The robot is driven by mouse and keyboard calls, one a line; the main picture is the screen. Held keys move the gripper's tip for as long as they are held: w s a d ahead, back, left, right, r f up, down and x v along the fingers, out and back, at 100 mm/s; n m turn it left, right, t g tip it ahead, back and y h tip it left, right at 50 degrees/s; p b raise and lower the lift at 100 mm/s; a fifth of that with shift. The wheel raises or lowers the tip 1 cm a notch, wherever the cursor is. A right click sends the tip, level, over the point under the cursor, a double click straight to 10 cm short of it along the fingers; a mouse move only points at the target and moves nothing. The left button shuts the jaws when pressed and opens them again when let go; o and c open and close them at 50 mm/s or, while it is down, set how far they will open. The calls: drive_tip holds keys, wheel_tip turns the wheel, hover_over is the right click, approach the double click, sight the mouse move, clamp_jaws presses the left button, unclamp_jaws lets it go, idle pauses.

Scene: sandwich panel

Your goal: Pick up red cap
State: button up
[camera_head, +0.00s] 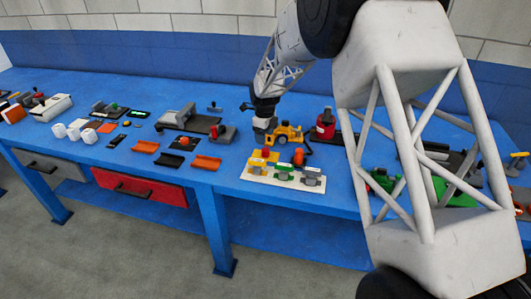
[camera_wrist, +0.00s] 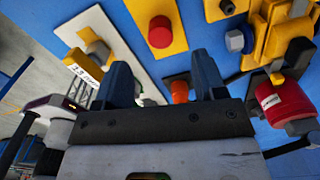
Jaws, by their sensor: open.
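The red cap (camera_wrist: 160,32) is a short round cylinder on a yellow plate (camera_wrist: 168,8) in the wrist view, just beyond the gap between my fingertips. In the head view the red cap (camera_head: 265,153) seems to be the small red-orange piece at the back left of the white panel (camera_head: 259,179). My gripper (camera_wrist: 161,62) is open, with its two dark blue fingers apart and nothing visible between them. In the head view my gripper (camera_head: 263,133) hangs above and behind the panel, apart from the cap as far as I can tell.
A yellow machine (camera_head: 288,133) stands close beside my gripper, and a red canister (camera_head: 325,125) is to its right. An orange piece (camera_wrist: 180,92) lies close to my right finger in the wrist view. Orange trays (camera_head: 206,163) lie left of the panel on the blue table (camera_head: 225,190).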

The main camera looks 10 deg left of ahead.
sight(265, 149)
drive_tip(key=shift+f, duration=1.15)
drive_tip(key=shift+f, duration=0.1)
drive_tip(key=shift+d+f, duration=0.2)
drive_tip(key=shift+f, duration=2.35)
drive_tip(key=c, duration=1)
drive_tip(key=shift+r, duration=0.15)
drive_tip(key=shift+r, duration=4.9)
drive_tip(key=shift+w, duration=0.1)
drive_tip(key=shift+w+a+f, duration=0.1)
drive_tip(key=shift+w+a, duration=0.05)
drive_tip(key=shift+w, duration=1.9)
drive_tip(key=shift+w+a+f, duration=0.1)
drive_tip(key=shift+w, duration=1.9)
